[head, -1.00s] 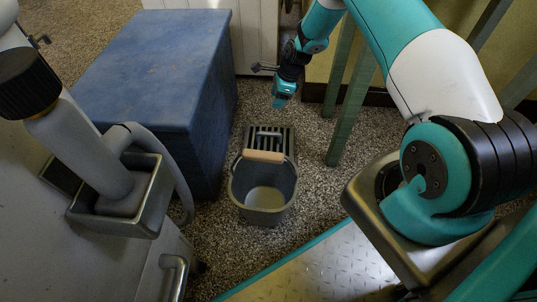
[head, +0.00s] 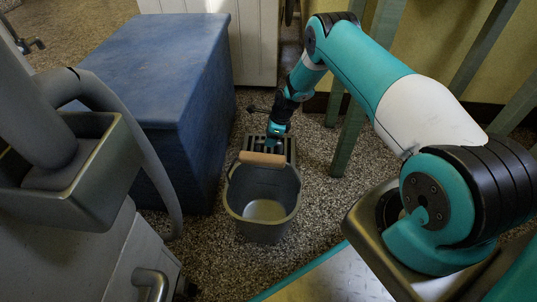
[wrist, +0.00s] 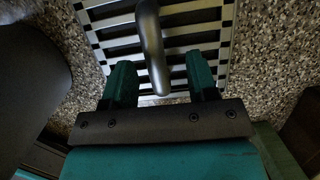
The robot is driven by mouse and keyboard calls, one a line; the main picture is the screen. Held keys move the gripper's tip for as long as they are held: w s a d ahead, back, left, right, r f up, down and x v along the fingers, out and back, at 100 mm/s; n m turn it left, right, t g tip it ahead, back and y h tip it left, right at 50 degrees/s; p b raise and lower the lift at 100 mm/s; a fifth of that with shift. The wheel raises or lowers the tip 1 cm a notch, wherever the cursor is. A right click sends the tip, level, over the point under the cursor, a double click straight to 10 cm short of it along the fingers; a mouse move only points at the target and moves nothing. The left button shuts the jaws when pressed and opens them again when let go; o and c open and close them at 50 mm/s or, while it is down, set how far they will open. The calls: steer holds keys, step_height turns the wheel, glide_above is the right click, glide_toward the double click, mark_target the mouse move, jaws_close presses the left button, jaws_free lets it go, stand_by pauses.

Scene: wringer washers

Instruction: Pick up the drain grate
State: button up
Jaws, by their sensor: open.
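The drain grate (head: 290,148) lies on the speckled floor just behind the bucket in the head view, partly hidden by the bucket and my gripper. In the wrist view the slatted metal grate (wrist: 205,28) fills the upper middle, with a grey rounded handle (wrist: 151,45) rising from it. My gripper (wrist: 161,80) is open, with one teal finger on each side of the handle's near end. In the head view my gripper (head: 274,140) points down over the grate.
A grey bucket (head: 262,205) with a wooden grip stands directly in front of the grate. A blue chest (head: 160,75) is close on the left. Green legs (head: 350,135) stand on the right. A grey washer (head: 95,265) is at the near left.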

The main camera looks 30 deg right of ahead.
steer(key=b+x, duration=0.2)
steer(key=x, duration=0.1)
steer(key=b+x, duration=0.2)
steer(key=shift+s+a+f, duration=0.1)
steer(key=shift+s, duration=0.2)
jaws_close()
